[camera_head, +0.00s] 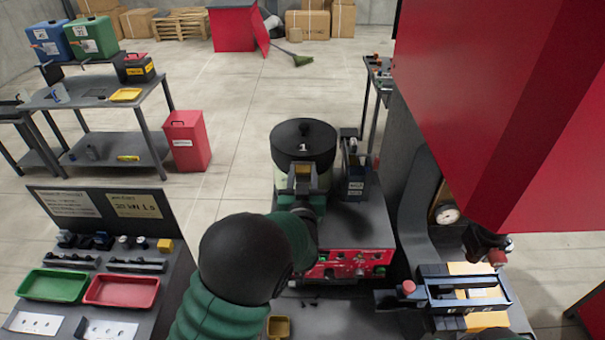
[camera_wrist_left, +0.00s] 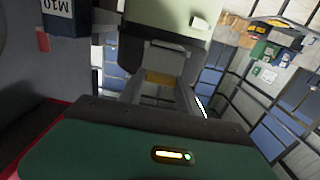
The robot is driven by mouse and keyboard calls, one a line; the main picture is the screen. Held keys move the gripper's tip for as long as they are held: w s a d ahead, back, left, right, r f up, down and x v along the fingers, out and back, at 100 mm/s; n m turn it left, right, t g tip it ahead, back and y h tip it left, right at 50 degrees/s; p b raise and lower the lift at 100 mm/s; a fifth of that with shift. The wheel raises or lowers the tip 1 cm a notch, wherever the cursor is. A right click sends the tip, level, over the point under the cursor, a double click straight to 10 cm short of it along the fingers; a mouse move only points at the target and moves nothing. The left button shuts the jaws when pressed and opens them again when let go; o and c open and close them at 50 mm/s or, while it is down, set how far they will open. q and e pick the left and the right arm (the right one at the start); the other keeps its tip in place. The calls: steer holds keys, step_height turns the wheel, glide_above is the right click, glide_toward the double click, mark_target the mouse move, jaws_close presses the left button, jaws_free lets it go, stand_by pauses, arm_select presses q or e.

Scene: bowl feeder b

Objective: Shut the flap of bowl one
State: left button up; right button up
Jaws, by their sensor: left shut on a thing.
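Bowl one (camera_head: 303,140) is a round feeder with a black lid marked 1 and a pale body, standing at the far end of the machine bench. My left gripper (camera_head: 303,186) reaches up to its near side and is shut on a small part there, which looks like the flap. In the left wrist view, the gripper (camera_wrist_left: 160,82) closes around a dark part with a tan patch, just below the pale bowl body (camera_wrist_left: 180,14). The fingers and wrist hide much of the flap, so its angle cannot be told. My right gripper is not in view.
A red control panel (camera_head: 350,264) with buttons sits below the bowl. A dark unit (camera_head: 355,175) stands close to the bowl's right. A large red housing (camera_head: 490,110) overhangs the right side. Green (camera_head: 52,285) and red (camera_head: 121,291) trays lie at left.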

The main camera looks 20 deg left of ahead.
arm_select(q)
jaws_close()
steer(key=shift+w+r+g+p, duration=0.15)
steer(key=shift+r+g+p, duration=0.2)
steer(key=shift+p, duration=0.2)
steer(key=shift+w+g+p, duration=0.1)
steer(key=shift+g+p, duration=0.15)
steer(key=shift+p, duration=0.15)
steer(key=shift+w, duration=0.1)
steer(key=shift+a+f+g+h, duration=0.1)
steer(key=shift+f+g+h, duration=0.1)
steer(key=shift+g+h, duration=0.1)
steer(key=o, duration=0.8)
jaws_free()
steer(key=o, duration=0.4)
steer(key=shift+w, duration=0.1)
steer(key=shift+c, duration=0.2)
